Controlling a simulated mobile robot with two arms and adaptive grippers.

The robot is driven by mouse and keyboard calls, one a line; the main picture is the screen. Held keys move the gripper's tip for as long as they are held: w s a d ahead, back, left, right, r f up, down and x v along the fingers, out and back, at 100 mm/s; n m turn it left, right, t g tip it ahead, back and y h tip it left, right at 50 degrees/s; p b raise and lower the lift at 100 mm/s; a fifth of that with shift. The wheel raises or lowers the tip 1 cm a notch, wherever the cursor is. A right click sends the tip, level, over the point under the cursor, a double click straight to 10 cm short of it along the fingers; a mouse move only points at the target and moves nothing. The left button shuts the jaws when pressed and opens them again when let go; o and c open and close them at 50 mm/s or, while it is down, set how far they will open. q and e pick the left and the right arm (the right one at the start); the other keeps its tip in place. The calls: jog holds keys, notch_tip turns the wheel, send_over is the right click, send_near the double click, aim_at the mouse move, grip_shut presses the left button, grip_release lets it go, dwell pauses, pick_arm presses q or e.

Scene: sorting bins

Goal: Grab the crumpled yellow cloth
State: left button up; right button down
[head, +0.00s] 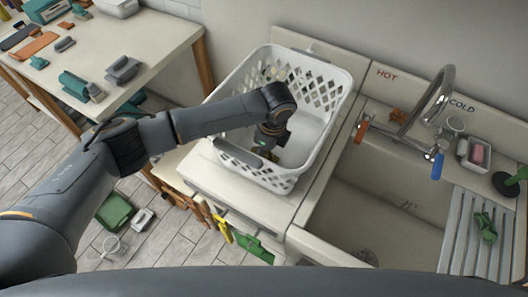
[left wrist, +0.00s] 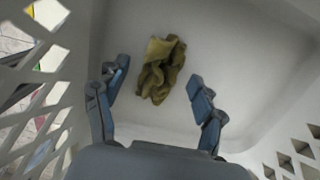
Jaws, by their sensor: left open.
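The crumpled yellow cloth (left wrist: 160,70) lies on the bottom of the white laundry basket (head: 318,88). In the left wrist view it sits just beyond and between the fingertips of my left gripper (left wrist: 157,75), with clear space on both sides. My left gripper is open and empty, pointing down inside the basket. In the head view the gripper (head: 265,150) and its arm hide most of the cloth. The basket's white inner floor (left wrist: 225,35) shows around the cloth. My right gripper is in neither view.
The basket stands on a counter (head: 240,195) left of a sink (head: 375,205) with a tall faucet (head: 432,100). Basket walls surround the gripper closely. A table (head: 100,50) with teal and grey items is at the upper left. A green container (head: 115,210) lies on the floor.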

pick_arm(q)
jog(key=shift+f, duration=0.3)
jog(key=c, duration=1.3)
jog(key=shift+r, duration=0.1)
